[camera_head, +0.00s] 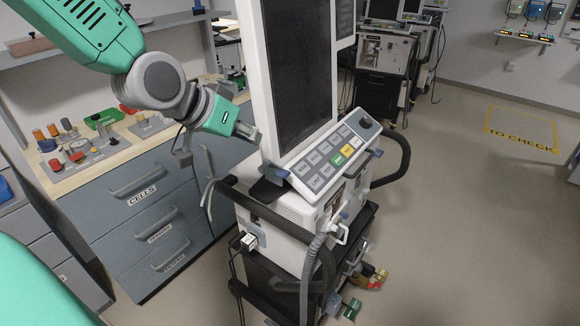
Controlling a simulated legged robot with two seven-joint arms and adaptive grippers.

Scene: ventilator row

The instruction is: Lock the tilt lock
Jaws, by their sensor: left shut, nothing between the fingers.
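The ventilator has a tall dark screen (297,75) in a white frame, with a keypad panel (330,158) of grey, green and yellow keys below it. A small blue lever (275,170) sits at the panel's lower left corner, and a blue piece (378,153) shows at its right end. I cannot tell for certain which is the tilt lock. My left gripper (255,136) is shut and empty. In the picture it is at the screen's lower left edge, just above the left blue lever; contact cannot be made out. My right gripper is not in view.
A bench with grey drawers (150,225) stands left, with small parts and a green bin (104,117) on top. Black handles (395,160) and a grey hose (312,265) surround the ventilator. More machines (385,60) stand behind. Floor at right is clear, with a yellow marking (522,128).

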